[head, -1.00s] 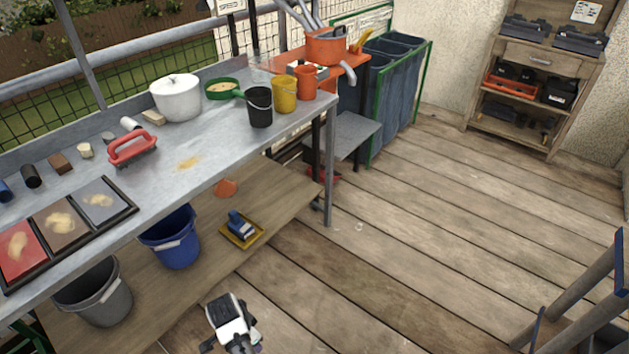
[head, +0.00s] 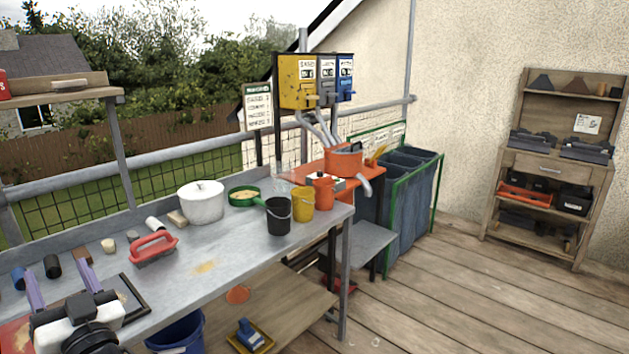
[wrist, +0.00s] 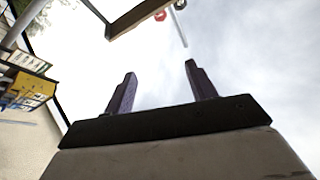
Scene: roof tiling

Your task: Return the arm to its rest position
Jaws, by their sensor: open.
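My gripper (head: 62,280) is at the lower left of the head view, in front of the left part of the grey workbench (head: 225,250). Its two purple-grey fingers point up and stand apart with nothing between them. In the wrist view the two fingers (wrist: 160,90) also show apart and empty against the cloudy sky. My gripper hides part of the dark-framed sample tray (head: 138,297) on the bench. I cannot tell the exact gap between my gripper and the bench.
A red-handled float (head: 153,246), a white lidded pot (head: 201,203), a green pan (head: 245,196), a black bucket (head: 278,215) and a yellow bucket (head: 302,205) stand on the bench. A wooden shelf (head: 60,95) is at upper left. The plank floor (head: 450,290) at right is clear.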

